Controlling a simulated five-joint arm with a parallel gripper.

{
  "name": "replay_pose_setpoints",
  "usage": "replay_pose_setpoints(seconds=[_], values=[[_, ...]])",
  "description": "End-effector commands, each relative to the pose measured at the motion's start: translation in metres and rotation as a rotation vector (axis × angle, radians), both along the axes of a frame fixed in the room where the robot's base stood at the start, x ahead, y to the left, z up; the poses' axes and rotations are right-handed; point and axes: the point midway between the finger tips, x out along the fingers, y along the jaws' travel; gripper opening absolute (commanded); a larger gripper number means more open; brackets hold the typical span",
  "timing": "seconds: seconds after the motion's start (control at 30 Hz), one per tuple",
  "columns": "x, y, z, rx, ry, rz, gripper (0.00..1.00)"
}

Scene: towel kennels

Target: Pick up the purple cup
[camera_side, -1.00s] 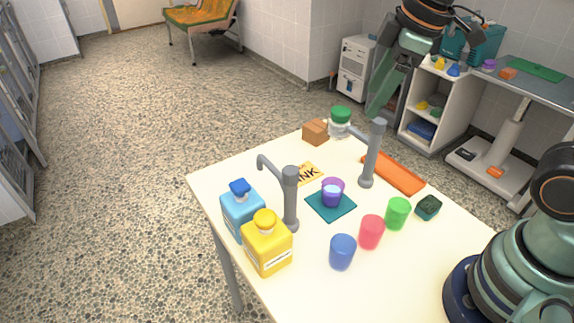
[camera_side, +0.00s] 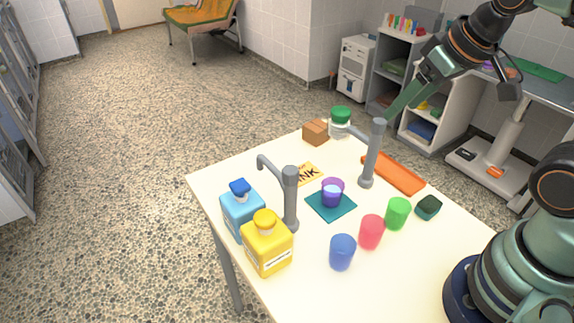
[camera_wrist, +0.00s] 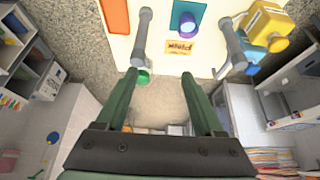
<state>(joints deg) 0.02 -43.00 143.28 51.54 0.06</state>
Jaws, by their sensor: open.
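The purple cup (camera_side: 333,191) stands upright on a teal square mat (camera_side: 318,207) on the cream table, between two grey taps. In the wrist view the purple cup (camera_wrist: 187,28) shows near the top, with the teal mat (camera_wrist: 180,8) beneath it. My gripper (camera_side: 389,114) is above and behind the table's far right side in the side view, well apart from the cup. In the wrist view my gripper (camera_wrist: 158,75) has its two green fingers spread with nothing between them.
Grey taps (camera_side: 291,200) (camera_side: 371,155) flank the cup. A red cup (camera_side: 371,232), green cup (camera_side: 397,213) and blue cup (camera_side: 342,253) stand nearer. Blue (camera_side: 243,211) and yellow (camera_side: 267,244) bottles, an orange tray (camera_side: 393,174), a dark sponge (camera_side: 428,207) and a green-lidded jar (camera_side: 340,122) surround them.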

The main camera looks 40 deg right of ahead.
Motion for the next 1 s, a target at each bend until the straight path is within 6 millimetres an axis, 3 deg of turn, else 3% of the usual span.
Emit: replay_pose_setpoints(seconds=[0.37, 0.43, 0.47, 0.8, 1.0], values=[[0.0, 0.0, 0.0, 0.0, 0.0, 0.001, 0.69], [0.0, 0.0, 0.0, 0.0, 0.0, 0.001, 0.92], [0.0, 0.0, 0.0, 0.0, 0.0, 0.001, 0.99], [0.002, 0.001, 0.0, -0.011, 0.009, 0.025, 0.99], [0.019, 0.012, -0.009, -0.111, 0.099, 0.272, 0.99]])
